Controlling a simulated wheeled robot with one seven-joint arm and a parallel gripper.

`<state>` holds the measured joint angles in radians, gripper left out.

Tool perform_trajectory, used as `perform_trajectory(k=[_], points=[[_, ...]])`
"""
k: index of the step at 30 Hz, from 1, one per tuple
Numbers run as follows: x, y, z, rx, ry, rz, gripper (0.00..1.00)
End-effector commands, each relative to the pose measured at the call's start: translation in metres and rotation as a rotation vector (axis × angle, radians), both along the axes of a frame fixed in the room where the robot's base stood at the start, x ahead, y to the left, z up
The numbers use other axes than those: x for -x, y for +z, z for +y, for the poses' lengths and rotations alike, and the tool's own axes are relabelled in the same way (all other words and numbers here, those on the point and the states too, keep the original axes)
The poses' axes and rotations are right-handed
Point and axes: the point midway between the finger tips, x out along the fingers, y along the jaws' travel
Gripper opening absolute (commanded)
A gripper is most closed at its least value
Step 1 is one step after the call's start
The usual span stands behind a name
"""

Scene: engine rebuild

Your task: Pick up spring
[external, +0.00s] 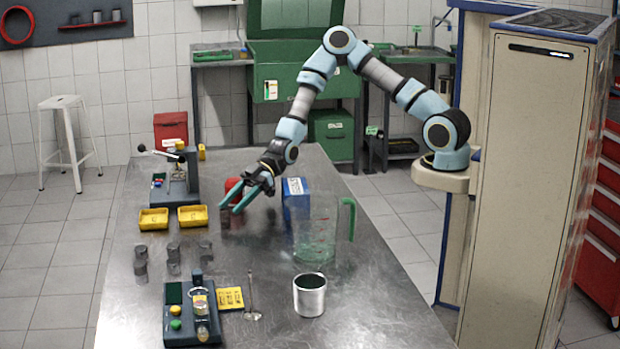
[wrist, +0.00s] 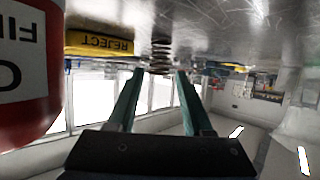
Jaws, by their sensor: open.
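In the wrist view, which is upside down, a dark coiled spring (wrist: 161,54) stands on the metal table. It lies ahead of my gripper (wrist: 161,74), in line with the gap between the two green fingers. The fingers are apart with nothing held between them. In the external view my gripper (external: 230,208) is low over the table, pointing left and down. I cannot clearly make out the spring there; dark shapes sit below the fingertips.
A red can (external: 233,187) stands close beside my gripper; it looms large in the wrist view (wrist: 25,75). A yellow REJECT tray (wrist: 98,44) is near the spring. A blue box (external: 297,200), a clear jug (external: 314,235) and a metal cylinder (external: 309,296) stand to the right.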

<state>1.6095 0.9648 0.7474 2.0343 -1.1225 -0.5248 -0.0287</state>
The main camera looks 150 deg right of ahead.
Motion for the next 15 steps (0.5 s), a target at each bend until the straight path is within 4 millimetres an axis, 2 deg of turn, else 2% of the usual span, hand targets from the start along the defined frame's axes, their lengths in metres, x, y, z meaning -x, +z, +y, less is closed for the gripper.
perform_trajectory(k=[6,15], points=[[-0.028,-0.012,-0.003,-0.003,0.001,0.000,0.51],[-0.035,-0.018,-0.004,0.000,0.000,0.000,0.51]])
